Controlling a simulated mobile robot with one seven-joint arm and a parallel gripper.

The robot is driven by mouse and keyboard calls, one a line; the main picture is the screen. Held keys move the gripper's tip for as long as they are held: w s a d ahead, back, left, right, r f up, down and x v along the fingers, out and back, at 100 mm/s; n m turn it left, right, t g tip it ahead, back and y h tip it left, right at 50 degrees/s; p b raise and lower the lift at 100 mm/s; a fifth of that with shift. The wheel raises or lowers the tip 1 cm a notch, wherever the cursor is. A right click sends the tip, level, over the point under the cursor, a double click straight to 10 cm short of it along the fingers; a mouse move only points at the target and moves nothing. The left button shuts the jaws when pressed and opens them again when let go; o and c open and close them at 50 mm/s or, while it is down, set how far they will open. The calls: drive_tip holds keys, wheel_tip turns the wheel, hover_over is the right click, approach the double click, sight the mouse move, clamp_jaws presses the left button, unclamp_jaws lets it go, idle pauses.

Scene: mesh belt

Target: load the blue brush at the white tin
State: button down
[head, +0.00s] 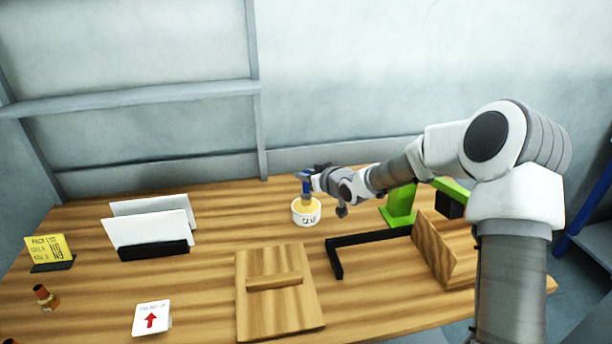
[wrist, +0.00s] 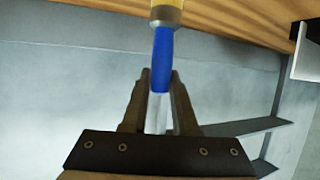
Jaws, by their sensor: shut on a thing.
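The white tin (head: 306,216) stands on the wooden table, with dark lettering on its side and a yellowish top. The blue brush (head: 305,187) is upright over the tin, its lower end at the tin's opening. I cannot tell how far it reaches in. My gripper (head: 311,181) is shut on the brush from the right, just above the tin. In the wrist view the blue handle (wrist: 162,60) runs out from between my fingers (wrist: 158,108), with a yellow part at its far end. The tin is not seen there.
A wooden board with a raised bar (head: 290,312) lies in front of the tin. A black angled bar (head: 368,238), a wooden holder (head: 440,250) and a green stand (head: 399,205) are to the right. White panels (head: 145,228) stand left. Table between panels and tin is clear.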

drive_tip(key=shift+r+p, duration=1.65)
drive_tip(key=shift+r, duration=1.2)
